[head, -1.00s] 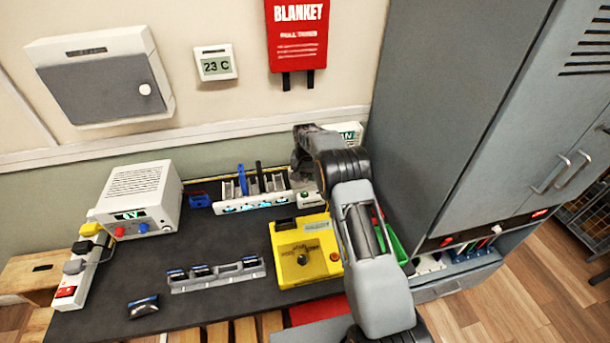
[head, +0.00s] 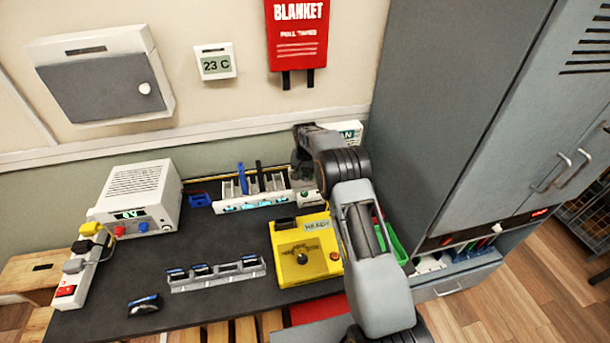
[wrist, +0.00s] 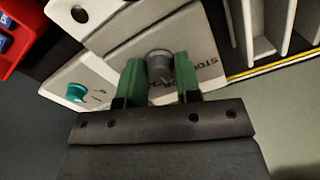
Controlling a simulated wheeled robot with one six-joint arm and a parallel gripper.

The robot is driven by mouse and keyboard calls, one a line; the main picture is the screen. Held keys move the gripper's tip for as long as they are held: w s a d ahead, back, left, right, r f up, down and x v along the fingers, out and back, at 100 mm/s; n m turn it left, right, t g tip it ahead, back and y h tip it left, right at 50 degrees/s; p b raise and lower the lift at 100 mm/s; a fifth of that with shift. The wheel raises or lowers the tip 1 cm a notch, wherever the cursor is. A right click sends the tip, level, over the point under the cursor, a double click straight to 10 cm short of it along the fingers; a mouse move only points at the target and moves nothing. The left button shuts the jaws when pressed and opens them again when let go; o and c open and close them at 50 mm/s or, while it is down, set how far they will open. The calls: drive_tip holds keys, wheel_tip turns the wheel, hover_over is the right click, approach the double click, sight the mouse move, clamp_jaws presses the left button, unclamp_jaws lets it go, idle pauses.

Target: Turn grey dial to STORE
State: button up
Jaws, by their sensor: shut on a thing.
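The grey dial (wrist: 158,62) is a round knob on a pale plate in the wrist view. Dark lettering beginning "STO" (wrist: 200,75) is printed to its right, partly hidden by a finger. My gripper (wrist: 158,80) has its green fingers on both sides of the dial and is shut on it. Which way the dial points is not clear. In the head view my arm (head: 345,165) reaches to the back right of the bench, and the dial is hidden behind it.
A green button (wrist: 76,92) sits left of the dial in the wrist view. A white slotted rack (head: 250,205) stands beside my gripper. A yellow box (head: 290,270) stands in front. The grey cabinet (head: 440,130) rises close on the right.

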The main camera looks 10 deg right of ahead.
sight(306, 175)
drive_tip(key=n+b, duration=0.1)
drive_tip(key=n, duration=0.2)
drive_tip(key=shift+b, duration=0.35)
drive_tip(key=shift+n+b, duration=0.6)
drive_tip(key=shift+n, duration=2.2)
drive_tip(key=o, duration=0.9)
wheel_tip(306, 175, up, 14)
drive_tip(key=shift+f, duration=0.1)
